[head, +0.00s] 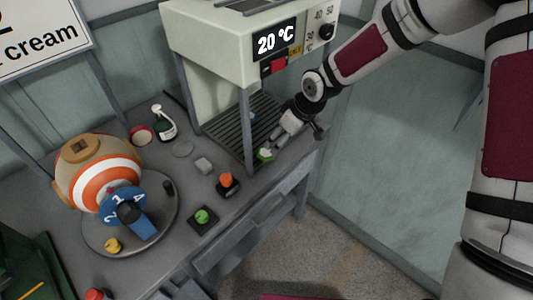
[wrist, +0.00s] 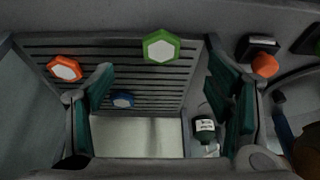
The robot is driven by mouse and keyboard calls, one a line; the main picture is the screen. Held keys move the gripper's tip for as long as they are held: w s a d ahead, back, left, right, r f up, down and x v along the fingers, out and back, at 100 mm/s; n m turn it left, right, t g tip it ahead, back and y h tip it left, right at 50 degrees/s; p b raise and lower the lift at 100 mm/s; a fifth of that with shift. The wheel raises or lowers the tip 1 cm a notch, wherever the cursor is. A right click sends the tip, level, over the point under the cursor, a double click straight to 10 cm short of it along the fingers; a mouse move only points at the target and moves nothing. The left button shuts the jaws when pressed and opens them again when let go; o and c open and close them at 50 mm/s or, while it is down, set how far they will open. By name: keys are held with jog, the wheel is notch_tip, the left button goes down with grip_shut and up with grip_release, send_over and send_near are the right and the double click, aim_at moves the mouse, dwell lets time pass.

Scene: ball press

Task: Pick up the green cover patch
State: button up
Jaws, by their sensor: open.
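The green cover patch is a green hexagon with a white centre (wrist: 160,46). It lies on the slatted grille in the wrist view, beyond my fingertips and between their lines. In the head view the green cover patch (head: 265,155) sits at the grille's front edge, by a post of the press. My gripper (head: 284,134) is just above and right of it, partly overlapping the grille. In the wrist view my gripper (wrist: 158,70) is open, its two fingers wide apart with nothing between them. I cannot tell the exact height above the patch.
An orange patch (wrist: 64,69) and a blue patch (wrist: 122,100) also lie on the grille. The press (head: 215,45) overhangs it, with posts near my gripper. An orange button (head: 226,180), a green button (head: 203,215) and a spray bottle (head: 164,125) stand on the bench.

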aim_at(269, 154)
jog(key=x, duration=0.4)
jog(key=shift+w+a+f, duration=0.1)
jog(key=shift+a+f, duration=0.1)
jog(key=shift+f, duration=0.15)
jog(key=shift+p+x, duration=0.4)
jog(key=shift+x, duration=2.3)
jog(key=shift+a, duration=0.15)
jog(key=c, duration=1)
